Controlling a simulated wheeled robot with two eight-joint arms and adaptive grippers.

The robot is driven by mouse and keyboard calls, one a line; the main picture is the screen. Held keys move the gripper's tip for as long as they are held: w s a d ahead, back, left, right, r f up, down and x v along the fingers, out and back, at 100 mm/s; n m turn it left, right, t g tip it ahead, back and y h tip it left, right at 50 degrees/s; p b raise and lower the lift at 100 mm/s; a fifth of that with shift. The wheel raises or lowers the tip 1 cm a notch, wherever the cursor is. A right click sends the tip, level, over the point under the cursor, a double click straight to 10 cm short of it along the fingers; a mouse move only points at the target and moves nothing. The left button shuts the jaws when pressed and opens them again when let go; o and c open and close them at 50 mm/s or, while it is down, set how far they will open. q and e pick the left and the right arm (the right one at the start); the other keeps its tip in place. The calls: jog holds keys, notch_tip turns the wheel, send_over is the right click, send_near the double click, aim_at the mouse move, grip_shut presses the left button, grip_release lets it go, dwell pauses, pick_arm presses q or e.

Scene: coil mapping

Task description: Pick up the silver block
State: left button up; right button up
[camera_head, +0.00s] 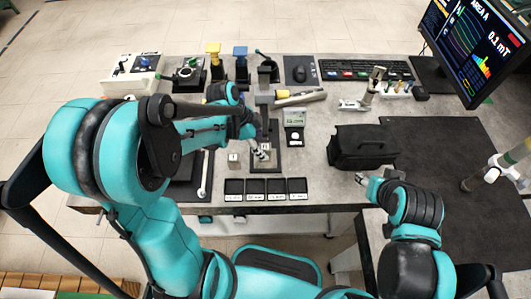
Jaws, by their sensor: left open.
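A small pale silver-grey block (234,158) with a mark on its top stands on the grey table, left of the dark stand base. My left gripper (262,153) is open above the dark base of the stand, to the right of this block and apart from it. The gripper and arm partly hide the stand, and what lies right under the fingers is too small to tell. My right gripper (361,178) is at the table's front right edge, far from the block; its fingers are too small to judge.
A row of black labelled trays (266,189) lies at the front edge. A small display meter (294,118) stands behind the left gripper. A black bag (362,147) is at right. Instruments, a keyboard (365,70) and a monitor (474,45) are at the back.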

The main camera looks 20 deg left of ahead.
pick_arm(q)
jog(key=x, duration=0.3)
jog(key=shift+b, duration=0.4)
jog(key=shift+c, duration=0.5)
grip_shut()
jog(key=shift+r, duration=0.1)
